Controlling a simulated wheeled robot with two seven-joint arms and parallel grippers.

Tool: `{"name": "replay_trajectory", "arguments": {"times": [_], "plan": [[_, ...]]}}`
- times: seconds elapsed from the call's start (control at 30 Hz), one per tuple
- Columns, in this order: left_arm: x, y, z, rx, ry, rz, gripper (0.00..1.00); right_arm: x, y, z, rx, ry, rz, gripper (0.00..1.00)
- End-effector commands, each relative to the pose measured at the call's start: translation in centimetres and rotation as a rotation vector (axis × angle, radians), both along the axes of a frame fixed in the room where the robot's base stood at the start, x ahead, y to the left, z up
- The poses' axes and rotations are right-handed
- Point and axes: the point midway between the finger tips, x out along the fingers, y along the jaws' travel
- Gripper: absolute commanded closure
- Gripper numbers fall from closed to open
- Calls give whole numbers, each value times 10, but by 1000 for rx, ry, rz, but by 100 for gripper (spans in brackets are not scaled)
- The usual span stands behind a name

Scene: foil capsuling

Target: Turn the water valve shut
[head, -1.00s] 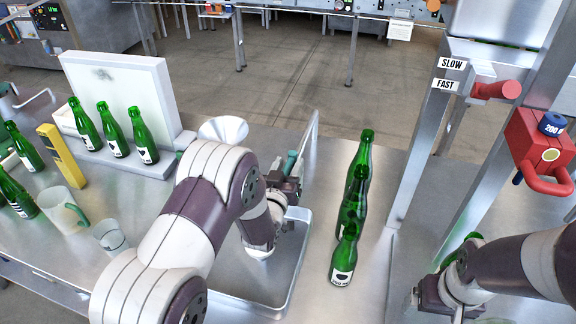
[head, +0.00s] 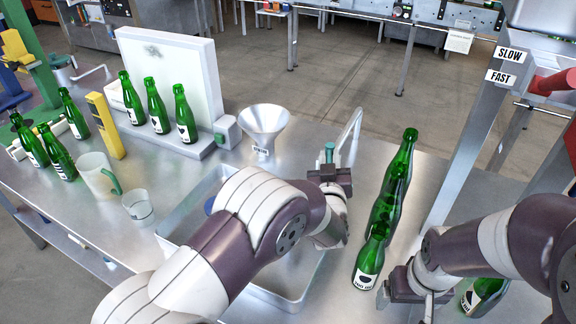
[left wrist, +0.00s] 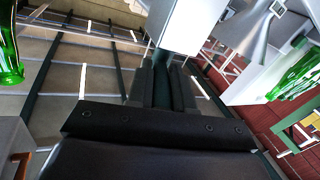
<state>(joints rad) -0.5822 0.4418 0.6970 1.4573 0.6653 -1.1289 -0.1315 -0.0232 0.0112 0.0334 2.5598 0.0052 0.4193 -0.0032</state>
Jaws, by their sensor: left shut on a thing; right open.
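The water valve's teal handle (head: 329,152) stands beside the curved metal tap (head: 352,135) at the back of the sink (head: 268,296). My left gripper (head: 330,172) is shut on the handle, with the handle's top showing just above the dark jaws. In the left wrist view the two dark fingers (left wrist: 162,88) are close together around a dark teal piece, and their tips hide most of it. My right gripper (head: 405,292) is open and empty beside the green bottles at the lower right.
Several green bottles (head: 372,258) stand in a row right of the sink, close to both arms. A funnel (head: 265,122) stands left of the tap. A metal frame rises at right.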

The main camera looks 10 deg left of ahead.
Motion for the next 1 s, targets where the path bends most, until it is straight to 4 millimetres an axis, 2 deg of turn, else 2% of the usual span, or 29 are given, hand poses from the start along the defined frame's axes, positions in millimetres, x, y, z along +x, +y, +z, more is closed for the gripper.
{"name": "replay_trajectory", "arguments": {"times": [0.1, 0.37, 0.4, 0.47, 0.5, 0.8, 0.87, 1.0], "plan": [[-1, -11, 1, -3, 0, 18, 100, 0, 0, -3, 0, 0, 0, 12], [-1, -11, 2, -3, 1, 23, 100, 0, 0, -2, 0, 0, 0, 12], [-1, -11, 2, -3, 1, 23, 75, 0, 0, -2, 0, 0, 0, 12], [-1, -11, 2, -3, 1, 23, 56, 0, 0, -2, 0, 0, 0, 12], [-1, -11, 2, -3, 1, 23, 53, 0, 0, -2, 0, 0, 0, 12], [-4, -11, 1, -1, 3, 22, 53, 0, 0, -1, 0, 0, 0, 12], [-12, -12, 2, -1, 5, 21, 53, 0, 0, 1, 0, 0, 0, 12], [-47, -13, 3, 0, 6, 19, 53, 0, 0, 8, 0, 0, 0, 12]]}}
